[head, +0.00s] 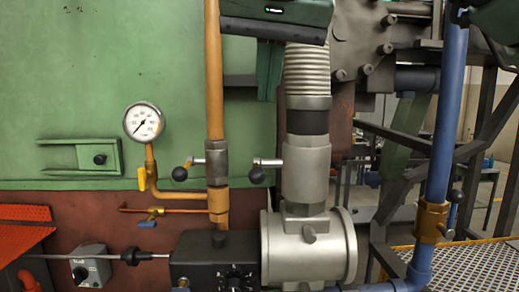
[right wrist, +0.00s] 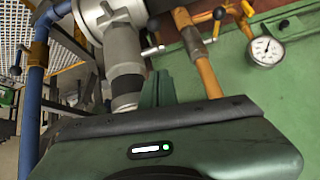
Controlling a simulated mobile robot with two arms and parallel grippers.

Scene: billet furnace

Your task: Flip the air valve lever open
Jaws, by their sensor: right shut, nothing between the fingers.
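A blue pipe (head: 447,110) runs down the right side of the head view and carries a brass valve (head: 432,220). A lever with a black ball knob (head: 456,196) shows just right of this valve. The brass valve also shows at the left of the right wrist view (right wrist: 39,52). I cannot tell for sure that this is the air valve. My left gripper is not in view.
A pressure gauge (head: 143,121) is at the left. A grey burner housing (head: 308,250) stands below my gripper.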

